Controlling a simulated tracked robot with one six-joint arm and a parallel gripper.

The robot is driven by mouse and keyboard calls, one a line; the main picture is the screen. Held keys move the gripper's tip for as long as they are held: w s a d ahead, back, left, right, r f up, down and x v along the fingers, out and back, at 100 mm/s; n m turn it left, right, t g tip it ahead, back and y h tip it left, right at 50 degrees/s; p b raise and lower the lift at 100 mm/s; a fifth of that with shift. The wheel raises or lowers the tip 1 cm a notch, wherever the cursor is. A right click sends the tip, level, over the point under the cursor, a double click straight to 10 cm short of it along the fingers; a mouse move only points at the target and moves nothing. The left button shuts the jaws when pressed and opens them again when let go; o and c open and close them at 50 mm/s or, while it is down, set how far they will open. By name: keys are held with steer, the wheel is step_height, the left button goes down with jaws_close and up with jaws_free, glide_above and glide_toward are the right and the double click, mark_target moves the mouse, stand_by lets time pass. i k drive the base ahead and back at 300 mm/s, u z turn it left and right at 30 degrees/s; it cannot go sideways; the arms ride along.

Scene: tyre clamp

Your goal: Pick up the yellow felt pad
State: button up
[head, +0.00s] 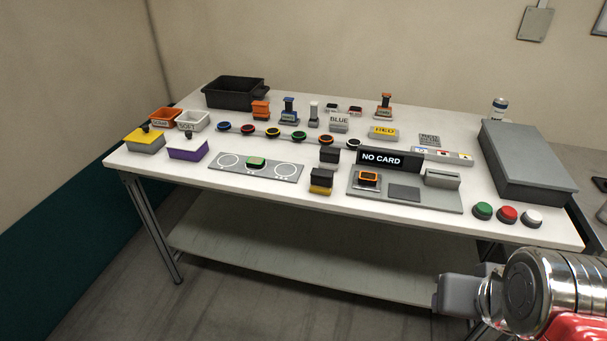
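I cannot tell for sure which thing is the yellow felt pad. A small block with a dark top and a yellow band (321,181) stands near the table's front edge, left of the grey panel. A similar dark block (330,155) stands just behind it. My gripper (447,294) is at the lower right, in front of the table and apart from these things. Its fingers cannot be made out clearly.
The white table (250,197) holds a grey panel with a NO CARD sign (381,159), a plate with circles (228,164), several coloured rings, stamps and a black bin (234,92). Green, red and white buttons (508,214) and a large grey box (524,158) occupy the right.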

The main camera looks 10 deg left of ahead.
mark_target(321, 180)
steer(key=u, duration=0.35)
steer(key=i, duration=0.6)
steer(key=u, duration=0.95)
steer(key=i, duration=0.75)
steer(key=u, duration=0.4)
